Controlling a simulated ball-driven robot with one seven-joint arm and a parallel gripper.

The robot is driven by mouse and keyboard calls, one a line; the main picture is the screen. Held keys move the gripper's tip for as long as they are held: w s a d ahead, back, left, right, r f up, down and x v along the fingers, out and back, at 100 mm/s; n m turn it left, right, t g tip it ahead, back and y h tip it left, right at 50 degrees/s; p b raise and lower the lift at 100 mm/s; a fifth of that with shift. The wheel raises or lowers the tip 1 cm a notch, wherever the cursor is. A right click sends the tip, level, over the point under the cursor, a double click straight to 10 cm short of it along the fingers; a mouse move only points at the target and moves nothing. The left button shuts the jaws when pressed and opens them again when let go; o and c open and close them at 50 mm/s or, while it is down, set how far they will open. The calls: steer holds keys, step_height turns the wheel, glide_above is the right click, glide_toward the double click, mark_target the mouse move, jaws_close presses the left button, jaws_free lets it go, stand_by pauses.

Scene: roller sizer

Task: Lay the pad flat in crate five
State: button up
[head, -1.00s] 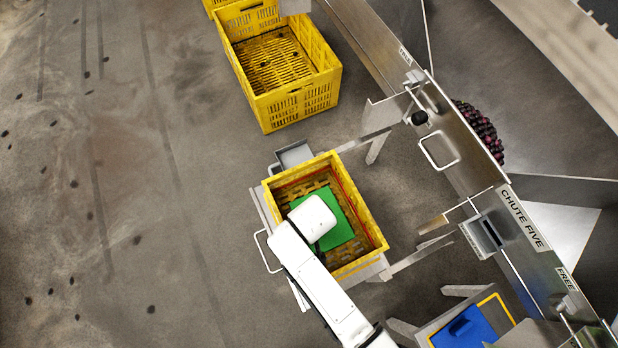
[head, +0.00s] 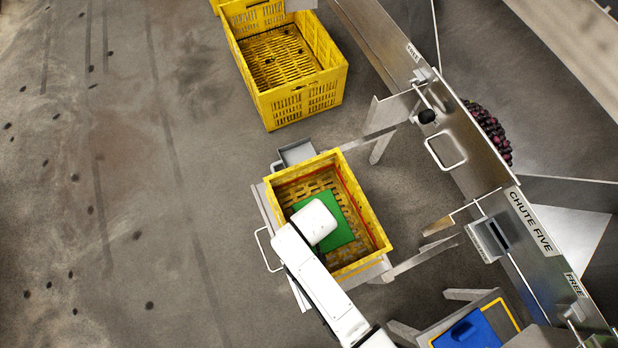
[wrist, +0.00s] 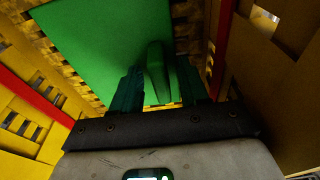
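The green pad (head: 338,232) is inside crate five, the yellow crate (head: 366,197) on the stand below the chute. It looks about level over the slatted floor, but I cannot tell whether it touches the floor. In the wrist view the pad (wrist: 95,45) fills the upper middle, with a raised green tab (wrist: 157,72) on it. In the head view my white wrist hides the fingers and part of the pad. A red line runs around the crate's inner walls.
The chute (head: 480,190) labelled CHUTE FIVE runs along the right, with dark fruit (head: 490,132) behind it. Another yellow crate (head: 330,88) stands further up. A blue item (head: 467,330) sits in a tray at lower right. The floor on the left is open.

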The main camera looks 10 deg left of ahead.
steer(key=r+p, duration=0.1)
steer(key=r, duration=0.3)
steer(key=s+r+p, duration=0.1)
steer(key=r, duration=0.3)
steer(key=d+r+p, duration=0.1)
steer(key=r+p, duration=0.1)
steer(key=r, duration=0.2)
steer(key=shift+s, duration=0.25)
